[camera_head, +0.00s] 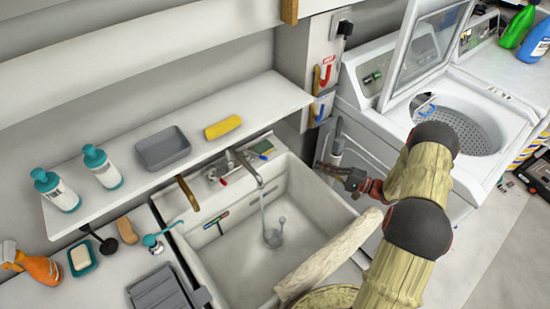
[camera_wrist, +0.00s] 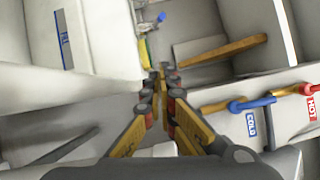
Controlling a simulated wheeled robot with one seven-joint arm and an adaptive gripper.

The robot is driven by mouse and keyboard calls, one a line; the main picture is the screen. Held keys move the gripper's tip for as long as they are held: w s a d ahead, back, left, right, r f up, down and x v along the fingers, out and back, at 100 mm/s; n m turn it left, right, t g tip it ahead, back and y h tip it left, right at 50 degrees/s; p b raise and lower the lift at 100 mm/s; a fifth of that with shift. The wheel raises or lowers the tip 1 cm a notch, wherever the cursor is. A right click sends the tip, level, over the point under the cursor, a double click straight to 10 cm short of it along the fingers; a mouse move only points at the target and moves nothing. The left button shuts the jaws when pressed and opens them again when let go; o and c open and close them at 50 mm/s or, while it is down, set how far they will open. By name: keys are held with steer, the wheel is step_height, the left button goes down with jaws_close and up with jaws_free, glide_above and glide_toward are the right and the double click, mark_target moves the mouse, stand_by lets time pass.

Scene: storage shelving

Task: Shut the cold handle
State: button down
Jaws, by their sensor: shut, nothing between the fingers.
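The cold handle is blue, beside a label reading COLD. It shows in the wrist view (camera_wrist: 252,103) right of my fingers, and in the head view on the wall box (camera_head: 320,110) between sink and washer. A red handle (camera_wrist: 288,91) with a HOT label sits next to it; it shows in the head view (camera_head: 327,73) above the blue one. My gripper (camera_wrist: 164,70) has its fingertips together with nothing between them. In the head view my gripper (camera_head: 328,168) is low between sink and washer, below the blue handle and apart from it.
The sink (camera_head: 210,250) with its faucet (camera_head: 243,163) lies left of my gripper. The washer (camera_head: 375,135) with raised lid (camera_head: 425,50) stands right, leaving a narrow gap. A shelf (camera_head: 250,100) with bottles, a grey tray (camera_head: 162,148) and a yellow item (camera_head: 222,127) runs above the sink.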

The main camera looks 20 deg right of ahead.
steer(key=b, duration=0.3)
glide_toward(254, 154)
steer(key=w+d+f, duration=0.2)
steer(key=w+d, duration=0.1)
steer(key=w, duration=0.3)
steer(key=s+a, duration=0.1)
steer(key=s+a+r+b, duration=0.1)
steer(key=a, duration=0.1)
steer(key=shift+s+r, duration=0.15)
steer(key=shift+r, duration=0.1)
steer(key=shift+s, duration=0.1)
steer(key=s+a+m+t+h, duration=0.2)
steer(key=shift+s+a+h, duration=0.25)
steer(key=shift+s+h, duration=0.05)
